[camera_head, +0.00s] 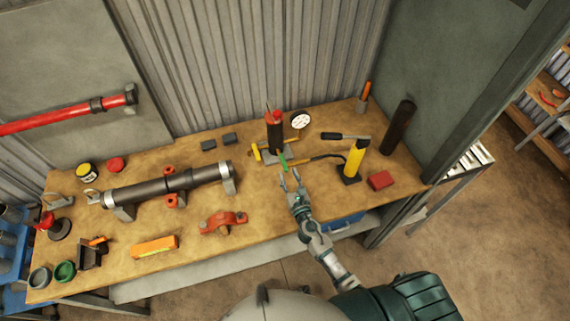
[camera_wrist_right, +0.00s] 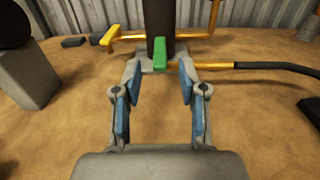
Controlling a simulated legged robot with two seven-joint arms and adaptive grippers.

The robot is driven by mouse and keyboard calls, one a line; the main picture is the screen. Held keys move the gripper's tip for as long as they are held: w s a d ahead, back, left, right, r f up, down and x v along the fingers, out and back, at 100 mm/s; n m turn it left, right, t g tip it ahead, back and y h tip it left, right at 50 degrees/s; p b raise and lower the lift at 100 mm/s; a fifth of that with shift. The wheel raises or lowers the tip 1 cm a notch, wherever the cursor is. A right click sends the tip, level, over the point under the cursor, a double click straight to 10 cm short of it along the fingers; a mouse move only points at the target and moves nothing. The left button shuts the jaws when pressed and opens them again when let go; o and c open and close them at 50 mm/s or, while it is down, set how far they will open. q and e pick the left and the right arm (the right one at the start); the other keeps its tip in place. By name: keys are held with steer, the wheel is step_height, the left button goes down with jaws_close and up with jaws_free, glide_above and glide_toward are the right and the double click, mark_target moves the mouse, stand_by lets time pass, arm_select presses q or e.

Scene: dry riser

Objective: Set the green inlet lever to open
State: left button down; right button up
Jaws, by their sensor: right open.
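The green inlet lever (camera_head: 283,161) is at the base of a dark upright cylinder with a red top (camera_head: 274,130) on the bench. In the right wrist view the green lever (camera_wrist_right: 159,54) stands upright, just beyond and between my fingers. A yellow lever (camera_wrist_right: 112,34) is left of it; it also shows in the head view (camera_head: 256,152). My right gripper (camera_head: 290,178) is open and empty, just in front of the green lever and apart from it. Its two blue-padded fingers (camera_wrist_right: 159,98) point toward the lever. My left gripper is not in view.
A gauge (camera_head: 300,120) stands behind. A clamped dark pipe (camera_head: 168,184) lies left, with an orange level (camera_head: 155,246) and red coupling (camera_head: 223,222) in front. A red block (camera_head: 381,180) sits right.

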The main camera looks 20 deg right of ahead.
mark_target(285, 165)
steer(key=w, duration=0.4)
steer(key=shift+a, duration=0.25)
steer(key=shift+w+d, duration=0.15)
steer(key=shift+w, duration=0.3)
steer(key=shift+c, duration=0.3)
jaws_close()
